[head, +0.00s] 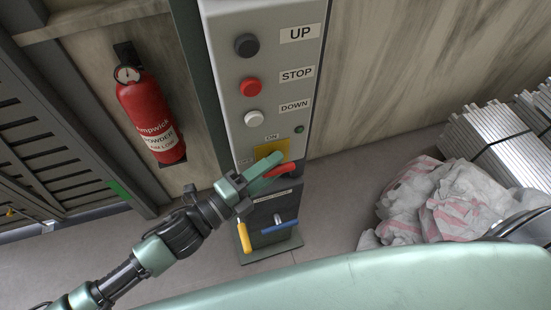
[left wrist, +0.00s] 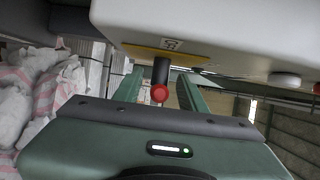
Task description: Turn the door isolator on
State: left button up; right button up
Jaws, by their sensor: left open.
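The door isolator is a red handle (head: 282,170) on a yellow plate (head: 272,148) low on the grey control panel, with an ON label above it. My left gripper (head: 268,172) is at the handle, its green fingers open. In the left wrist view the red handle end (left wrist: 159,94) and its dark shaft lie between the two spread fingers (left wrist: 160,92), with a visible gap on each side. The yellow plate shows behind the shaft in that view. The gripper hides part of the handle's base in the head view. My right gripper is not in view.
Above the isolator are a black UP button (head: 246,45), a red STOP button (head: 250,87) and a white DOWN button (head: 253,118). Below are a yellow handle (head: 244,237) and a blue handle (head: 280,226). A fire extinguisher (head: 148,112) hangs left; white sacks (head: 430,200) lie right.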

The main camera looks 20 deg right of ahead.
pick_arm(q)
jog(key=shift+w+d, duration=0.2)
jog(key=shift+d, duration=0.25)
jog(key=shift+d+f, duration=0.1)
jog(key=shift+d, duration=0.15)
jog(key=shift+a, duration=0.1)
jog(key=shift+c, duration=0.5)
grip_shut()
jog(key=shift+f+b, duration=0.1)
jog(key=shift+b, duration=0.25)
jog(key=n+t+h+b, duration=0.1)
jog(key=t+h+b, duration=0.1)
jog(key=b, duration=0.6)
jog(key=n+t+h+b, duration=0.1)
jog(key=n+h+b, duration=0.1)
jog(key=b, duration=0.6)
jog(key=shift+f+n+t+h, duration=0.15)
jog(key=shift+n+t+h, duration=0.15)
jog(key=shift+t+h, duration=0.1)
jog(key=shift+t+b, duration=0.3)
jog(key=shift+b, duration=0.25)
jog(key=shift+r, duration=0.25)
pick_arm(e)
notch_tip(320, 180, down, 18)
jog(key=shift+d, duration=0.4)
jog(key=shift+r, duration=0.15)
